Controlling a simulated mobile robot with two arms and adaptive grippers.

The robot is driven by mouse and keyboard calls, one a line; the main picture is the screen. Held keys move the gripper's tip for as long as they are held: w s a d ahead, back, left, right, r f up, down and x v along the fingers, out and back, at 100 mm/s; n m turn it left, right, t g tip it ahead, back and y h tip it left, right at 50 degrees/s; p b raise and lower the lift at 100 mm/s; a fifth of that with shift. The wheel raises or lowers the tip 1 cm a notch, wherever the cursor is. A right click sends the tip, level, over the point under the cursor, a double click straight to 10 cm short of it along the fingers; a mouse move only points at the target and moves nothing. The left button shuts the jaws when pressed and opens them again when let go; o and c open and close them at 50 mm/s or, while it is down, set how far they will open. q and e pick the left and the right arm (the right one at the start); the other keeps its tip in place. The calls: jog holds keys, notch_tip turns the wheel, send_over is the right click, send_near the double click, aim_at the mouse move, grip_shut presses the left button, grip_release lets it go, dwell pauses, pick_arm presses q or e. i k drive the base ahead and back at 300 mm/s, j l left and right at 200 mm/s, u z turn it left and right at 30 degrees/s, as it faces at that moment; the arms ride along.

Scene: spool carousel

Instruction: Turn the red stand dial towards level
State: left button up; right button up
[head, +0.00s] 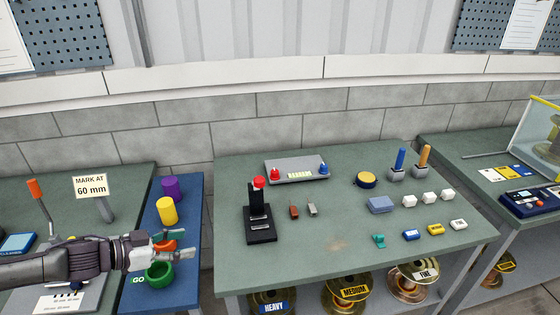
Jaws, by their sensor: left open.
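A red dial (275,174) sits at the left end of a grey panel (288,166) at the back of the middle green table. The setting of the red dial is too small to read. My right gripper is not in view.
A black stand with a red top (260,225) stands just in front of the panel. The middle table's front left is clear.

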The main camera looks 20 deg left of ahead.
aim_at(274, 173)
jog(key=i, duration=1.45)
